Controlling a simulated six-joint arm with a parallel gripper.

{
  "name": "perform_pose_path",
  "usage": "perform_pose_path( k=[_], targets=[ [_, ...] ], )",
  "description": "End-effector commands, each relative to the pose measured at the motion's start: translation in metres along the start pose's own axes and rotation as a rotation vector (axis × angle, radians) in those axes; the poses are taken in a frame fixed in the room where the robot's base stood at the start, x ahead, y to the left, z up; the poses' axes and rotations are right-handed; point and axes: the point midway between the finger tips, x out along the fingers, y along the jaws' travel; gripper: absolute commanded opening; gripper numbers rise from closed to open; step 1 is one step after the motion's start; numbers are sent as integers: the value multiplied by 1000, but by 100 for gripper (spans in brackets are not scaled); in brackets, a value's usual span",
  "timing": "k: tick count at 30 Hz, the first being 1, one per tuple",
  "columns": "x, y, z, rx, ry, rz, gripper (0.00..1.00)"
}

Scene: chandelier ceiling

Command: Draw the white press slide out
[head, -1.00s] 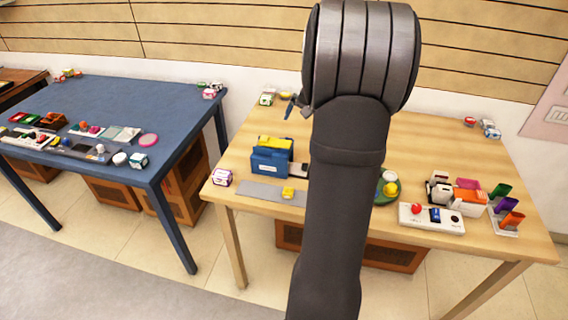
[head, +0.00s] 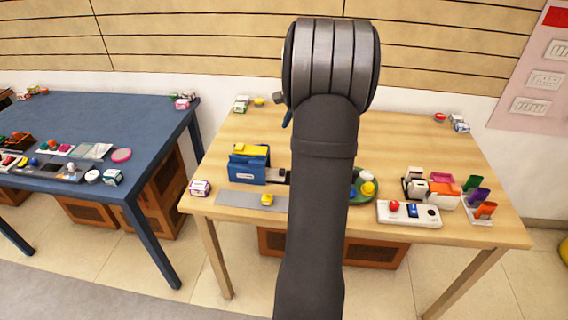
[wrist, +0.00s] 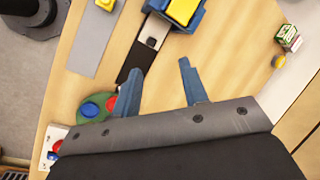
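A blue press-like housing with a yellow block on top (head: 248,163) stands on the wooden table, left of my arm. A pale slide with a dark knob (wrist: 153,32) sticks out of this blue housing (wrist: 185,18) in the wrist view, with a dark strip beyond it. A white and black unit (head: 414,183) stands at the right of the table; I cannot tell which of the two is the white press. My gripper (wrist: 160,78) is open and empty, its two blue fingers apart above the table. In the head view my arm hides most of it.
A grey strip (head: 235,198) with a yellow piece lies at the table's front edge. A green plate (wrist: 92,106) holds blue and red pieces. A white panel with a red button (head: 408,214) and a coloured holder (head: 480,205) are at right. The table's back middle is clear.

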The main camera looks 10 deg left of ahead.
Motion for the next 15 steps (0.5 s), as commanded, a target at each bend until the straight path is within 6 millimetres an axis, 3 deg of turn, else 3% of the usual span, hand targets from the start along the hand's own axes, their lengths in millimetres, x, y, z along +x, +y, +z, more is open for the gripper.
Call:
perform_pose_path(
  k=[9,15],
  targets=[
    [11,11,-35,643,-58,60,40],
    [13,15,-43,819,-68,82,40]
  ],
)
